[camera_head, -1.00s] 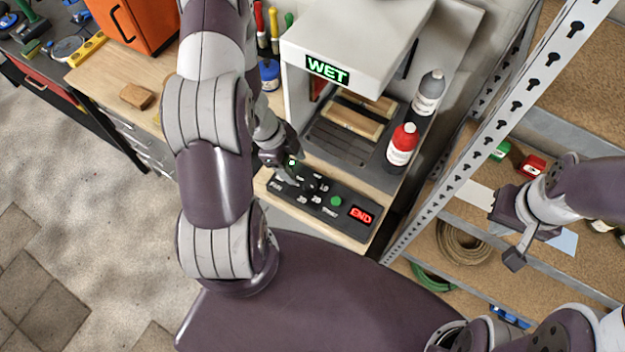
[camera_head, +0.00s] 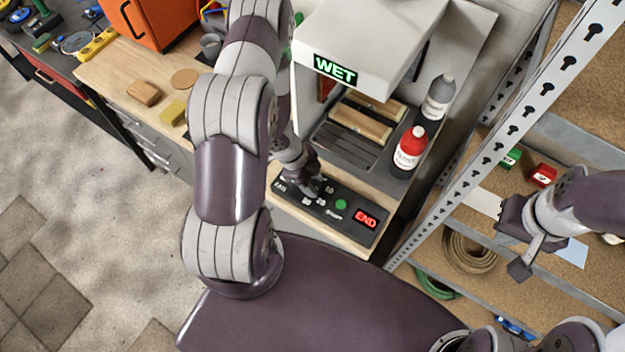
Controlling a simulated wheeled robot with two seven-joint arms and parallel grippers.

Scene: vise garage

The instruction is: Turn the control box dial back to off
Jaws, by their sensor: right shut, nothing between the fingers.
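The control box (camera_head: 345,228) is a black panel at the front of the bench, with white markings, a green button (camera_head: 341,204) and a red lit display (camera_head: 366,219) reading "END". My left gripper (camera_head: 312,190) is over the left part of the panel, at the dial, which it hides. I cannot tell whether its fingers touch or grip the dial, or which way the dial points. My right gripper (camera_head: 520,268) is shut and empty, in front of the shelf on the right, away from the box.
A white machine with a lit "WET" sign (camera_head: 335,70) stands behind the box. A red-and-white bottle (camera_head: 411,148) and a grey bottle (camera_head: 438,97) stand at its right. A metal shelf post (camera_head: 480,150) rises to the right. A wooden block (camera_head: 144,93) lies on the left bench.

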